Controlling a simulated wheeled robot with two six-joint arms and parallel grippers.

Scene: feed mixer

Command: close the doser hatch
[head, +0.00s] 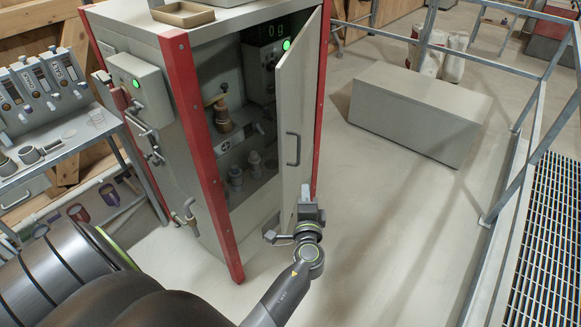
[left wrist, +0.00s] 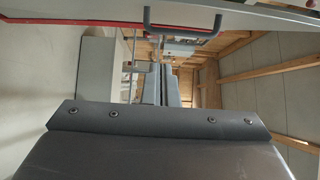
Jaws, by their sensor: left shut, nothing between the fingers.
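The doser hatch (head: 300,120) is a tall pale door on the grey cabinet with red corner posts. It stands open, swung outward, and the cabinet inside shows. Its dark bar handle (head: 292,149) is on the door face; the handle also shows at the top of the left wrist view (left wrist: 184,34). My left gripper (head: 304,190) is shut and empty, low beside the door's bottom part, below the handle. I cannot tell whether it touches the door. Its closed fingers also show in the left wrist view (left wrist: 167,88). My right gripper is not in view.
A grey box (head: 418,115) stands on the floor to the right, with a railing (head: 520,160) beyond. A workbench (head: 60,150) stands left.

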